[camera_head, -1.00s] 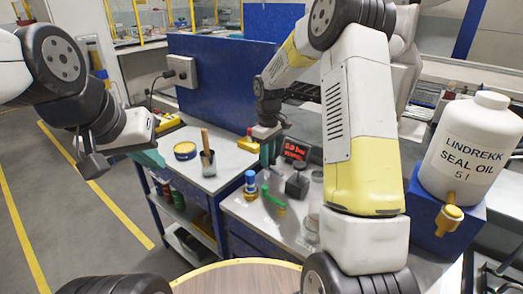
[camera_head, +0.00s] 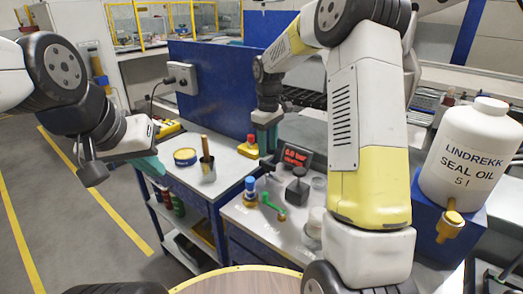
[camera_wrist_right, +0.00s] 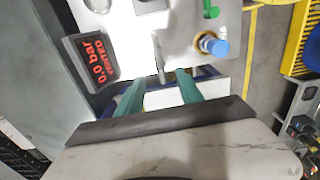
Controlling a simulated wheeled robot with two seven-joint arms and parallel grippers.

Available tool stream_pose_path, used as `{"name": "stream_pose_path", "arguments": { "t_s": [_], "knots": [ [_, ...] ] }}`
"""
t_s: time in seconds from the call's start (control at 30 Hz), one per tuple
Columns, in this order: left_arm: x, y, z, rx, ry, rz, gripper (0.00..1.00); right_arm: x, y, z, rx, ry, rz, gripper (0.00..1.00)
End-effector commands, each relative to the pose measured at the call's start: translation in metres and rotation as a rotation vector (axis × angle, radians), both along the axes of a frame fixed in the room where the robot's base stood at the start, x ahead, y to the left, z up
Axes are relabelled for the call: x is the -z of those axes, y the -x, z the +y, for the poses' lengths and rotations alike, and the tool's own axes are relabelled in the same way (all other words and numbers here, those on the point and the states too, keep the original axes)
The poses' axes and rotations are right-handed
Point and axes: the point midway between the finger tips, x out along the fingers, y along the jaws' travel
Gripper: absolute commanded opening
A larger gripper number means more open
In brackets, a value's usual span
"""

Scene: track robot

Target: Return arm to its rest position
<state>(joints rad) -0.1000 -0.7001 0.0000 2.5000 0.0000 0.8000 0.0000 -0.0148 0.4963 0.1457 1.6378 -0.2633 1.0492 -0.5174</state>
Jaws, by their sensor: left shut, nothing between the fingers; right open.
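My right gripper (camera_head: 267,138) hangs over the bench with its teal fingers pointing down, near the red-lit display (camera_head: 296,156). In the right wrist view its two fingers (camera_wrist_right: 160,84) are spread apart with nothing held. A thin metal lever (camera_wrist_right: 158,56) shows beyond and between the fingertips. My left gripper (camera_head: 153,168) is at the left, beside the left bench end. Its teal fingers are together, partly hidden behind the white wrist housing, and no object shows in them.
The display (camera_wrist_right: 92,57) reads 0.0 bar, vented. A blue-capped fitting (camera_head: 251,184), green handle (camera_head: 271,203) and dark block (camera_head: 297,188) stand on the bench below.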

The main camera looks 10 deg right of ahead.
Motion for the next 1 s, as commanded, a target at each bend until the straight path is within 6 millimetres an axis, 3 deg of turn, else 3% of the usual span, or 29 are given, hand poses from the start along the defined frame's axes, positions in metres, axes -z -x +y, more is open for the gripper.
{"name": "stream_pose_path", "arguments": {
  "t_s": [0.43,0.57,0.77,1.0],
  "knots": [
    [0.0,0.0,0.0,0.0,0.0,0.0,0.0,-0.009,0.001,0.0,0.002,-0.001,-0.002,0.44],
    [0.0,0.0,0.0,0.0,0.0,0.0,0.0,-0.024,0.01,-0.003,0.029,-0.005,-0.025,0.44],
    [0.0,0.0,0.0,0.0,0.0,0.0,0.0,-0.074,0.052,-0.009,0.141,-0.033,-0.111,0.44],
    [0.0,0.0,0.0,0.0,0.0,0.0,0.0,-0.12,0.118,-0.018,0.307,-0.098,-0.22,0.44]
  ]
}}
